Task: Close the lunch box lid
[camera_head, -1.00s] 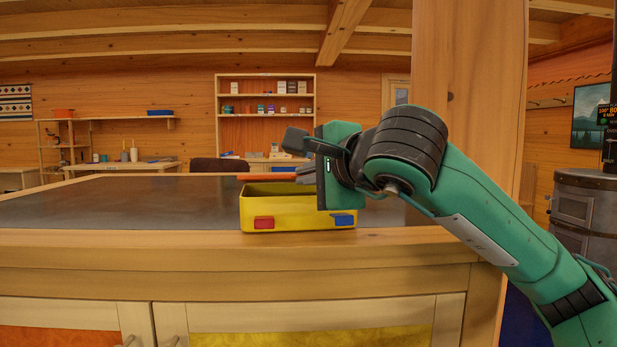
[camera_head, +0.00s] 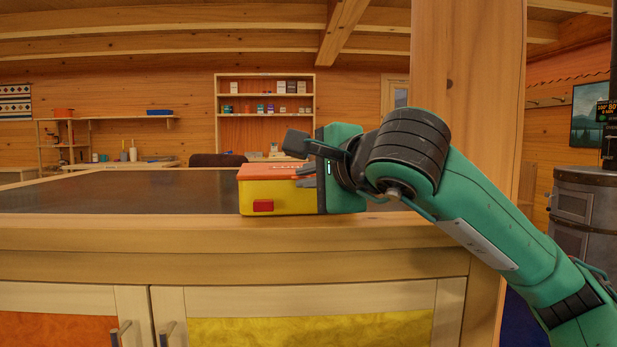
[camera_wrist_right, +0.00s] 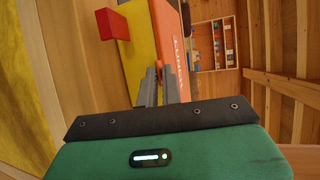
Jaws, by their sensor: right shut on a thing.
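The lunch box (camera_head: 275,197) stands near the front edge of the counter. It has a yellow body and a red latch (camera_head: 263,206) on its front. Its orange lid (camera_head: 265,173) lies over the top and looks level, with no gap that I can make out. My right gripper (camera_head: 306,176) is at the box's right end, its fingers shut on the lid's edge. In the right wrist view the fingers (camera_wrist_right: 161,85) reach the seam between yellow body and orange lid. My gripper hides the right end of the box and the blue latch. My left gripper is out of view.
The dark counter top (camera_head: 130,192) is clear to the left of the box. A wooden post (camera_head: 467,90) rises to the right, behind my right arm. Cupboard doors (camera_head: 310,325) are below the counter. A shelf unit (camera_head: 265,110) stands far back.

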